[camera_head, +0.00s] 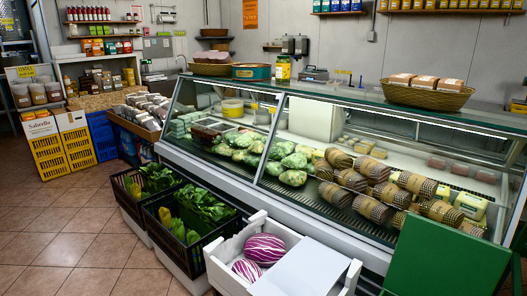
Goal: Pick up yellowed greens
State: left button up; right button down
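Leafy greens lie in two black crates on the floor in front of the glass counter. The nearer black crate (196,257) holds dark green leaves (203,205) on its right and yellowish-green pieces (177,227) on its left. The farther black crate (125,207) holds green leaves (157,178) and a smaller yellowish-green bunch (132,187). At this size I cannot tell for sure which pieces are yellowed leaves. Neither of my grippers is in view.
A white crate (217,272) with purple-striped cabbages (263,248) stands right of the black crates, partly covered by a pale flat panel (306,268). A green box-like object (447,255) is at the lower right. The glass counter (215,168) runs behind. Tiled floor (70,235) is clear on the left.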

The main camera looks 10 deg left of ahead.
aim_at(164, 213)
jog(key=i+j+z, duration=0.1)
jog(key=j, duration=0.3)
jog(key=i+j+z, duration=0.1)
jog(key=j, duration=0.35)
jog(key=i+j, duration=0.25)
jog(key=j, duration=0.2)
jog(key=i+j+z, duration=0.15)
jog(key=j, duration=0.3)
jog(key=i+j+z, duration=0.1)
jog(key=j, duration=0.35)
jog(key=i+j+z, duration=0.1)
jog(key=j, duration=0.35)
